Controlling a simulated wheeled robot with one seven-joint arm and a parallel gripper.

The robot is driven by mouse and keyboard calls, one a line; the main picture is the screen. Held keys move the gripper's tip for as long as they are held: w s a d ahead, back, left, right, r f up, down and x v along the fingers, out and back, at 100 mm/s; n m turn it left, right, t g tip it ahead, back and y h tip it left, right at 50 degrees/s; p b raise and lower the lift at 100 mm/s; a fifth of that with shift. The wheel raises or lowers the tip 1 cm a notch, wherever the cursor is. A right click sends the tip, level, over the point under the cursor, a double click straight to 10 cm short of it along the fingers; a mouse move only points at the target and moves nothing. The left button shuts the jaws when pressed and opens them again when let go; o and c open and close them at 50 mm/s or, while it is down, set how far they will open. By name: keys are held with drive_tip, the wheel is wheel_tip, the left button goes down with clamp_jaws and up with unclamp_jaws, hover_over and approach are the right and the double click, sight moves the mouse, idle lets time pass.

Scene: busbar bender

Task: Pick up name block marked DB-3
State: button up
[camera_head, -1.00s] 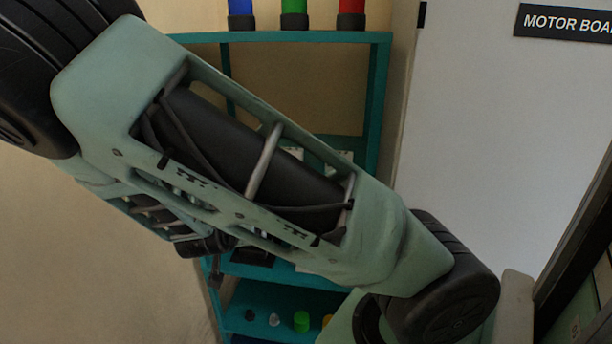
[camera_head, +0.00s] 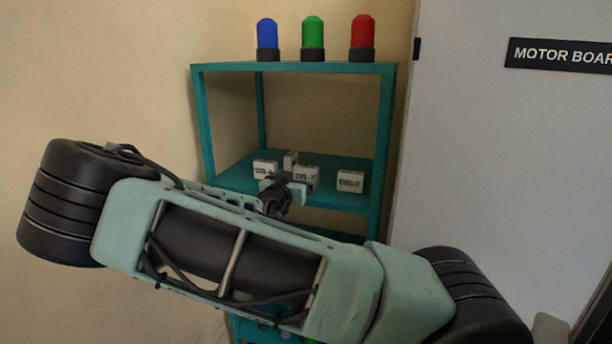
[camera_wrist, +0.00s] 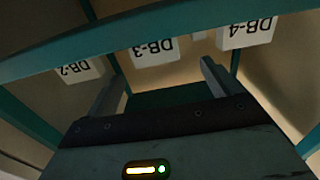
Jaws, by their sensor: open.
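The DB-3 name block (camera_wrist: 155,48) is a white block with dark lettering, upside down in the wrist view, in the middle of a row. It shows in the head view as the middle block (camera_head: 306,178) on the teal shelf, its lettering hard to read there and partly hidden by my gripper. My gripper (camera_wrist: 160,82) is open and empty. In the wrist view, its two fingers lie apart, with DB-3 beyond them and between their directions. In the head view, my gripper (camera_head: 287,190) is just in front of the blocks.
DB-4 (camera_head: 265,168) stands left of DB-3 and DB-2 (camera_head: 350,181) right, in the head view. A small pale block (camera_head: 290,160) stands behind. The teal rack (camera_head: 382,120) has posts and a shelf edge near my gripper. Blue, green and red lamps (camera_head: 312,35) top it.

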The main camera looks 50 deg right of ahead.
sight(305, 169)
drive_tip(key=shift+x, duration=0.9)
drive_tip(key=shift+s+p+x, duration=0.15)
drive_tip(key=shift+p+x, duration=0.25)
drive_tip(key=shift+x, duration=0.95)
drive_tip(key=shift+s+p+x, duration=0.1)
drive_tip(key=shift+p+x, duration=0.25)
drive_tip(key=shift+x, duration=1)
drive_tip(key=shift+d+r, duration=0.1)
drive_tip(key=c, duration=1.1)
